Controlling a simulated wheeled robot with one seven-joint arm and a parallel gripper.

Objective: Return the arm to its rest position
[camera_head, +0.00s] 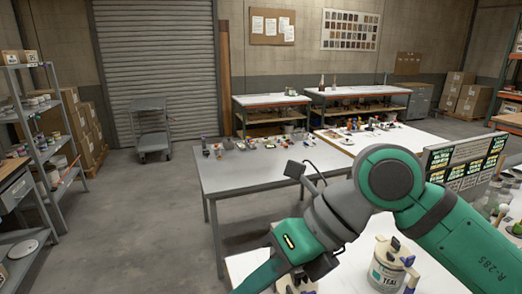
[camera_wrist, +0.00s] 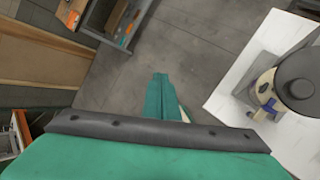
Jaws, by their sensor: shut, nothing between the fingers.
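My gripper (camera_wrist: 161,80) shows in the wrist view with its teal fingers together and nothing between them. It hangs over bare grey floor (camera_wrist: 190,45), left of a white table edge (camera_wrist: 222,100). In the head view my arm bends across the lower right and reaches down and left; its end is cut off by the bottom edge. A pale can labelled TEAL (camera_head: 385,275) stands on the white table just below my arm. Another container (camera_head: 298,284) is partly hidden behind my arm. A container with a dark round top and blue part (camera_wrist: 268,95) stands right of the gripper.
A rack of dark labelled cards (camera_head: 465,165) stands at right. Shelves (camera_head: 35,130) line the left. A cart (camera_head: 151,130) stands by the shutter. The floor at left centre (camera_head: 130,220) is clear.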

